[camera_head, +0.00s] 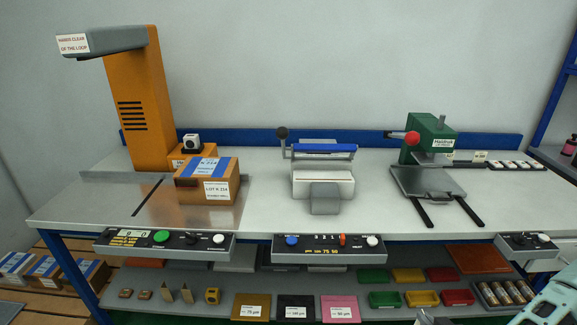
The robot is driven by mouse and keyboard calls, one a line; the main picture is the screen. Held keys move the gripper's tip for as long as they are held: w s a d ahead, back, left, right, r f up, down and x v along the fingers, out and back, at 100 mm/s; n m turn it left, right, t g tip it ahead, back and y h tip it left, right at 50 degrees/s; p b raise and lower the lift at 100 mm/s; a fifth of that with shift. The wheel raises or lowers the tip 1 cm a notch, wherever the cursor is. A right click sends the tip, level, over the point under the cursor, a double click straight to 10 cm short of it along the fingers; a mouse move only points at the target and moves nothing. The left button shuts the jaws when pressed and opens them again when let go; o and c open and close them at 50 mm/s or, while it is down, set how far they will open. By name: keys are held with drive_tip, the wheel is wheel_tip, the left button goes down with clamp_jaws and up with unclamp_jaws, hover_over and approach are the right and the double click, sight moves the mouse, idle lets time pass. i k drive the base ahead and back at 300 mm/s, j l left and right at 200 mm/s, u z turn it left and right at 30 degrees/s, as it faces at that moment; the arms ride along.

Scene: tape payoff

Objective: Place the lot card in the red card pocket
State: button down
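I cannot pick out a separate lot card with certainty. A white label reading LOT K 214 (217,190) is on the front of the orange box (192,184). A row of small white cards (512,165) lies on a dark strip at the back right of the bench. On the shelf below, a red bin (457,297) stands at the right end of a green and a yellow bin, with a flat red piece (441,274) behind it. I cannot tell which red thing is the card pocket. My gripper is not clearly in view; part of my pale green arm shows at the bottom right.
An orange post machine (140,100) stands at the left, a sealer with a blue bar (324,170) in the middle, and a green press (431,140) at the right. Control panels line the bench's front edge. Bare bench (262,185) lies between the machines.

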sight(186, 186)
drive_tip(key=j, duration=0.8)
drive_tip(key=i+j, duration=0.15)
drive_tip(key=j, duration=1.5)
drive_tip(key=i, duration=0.05)
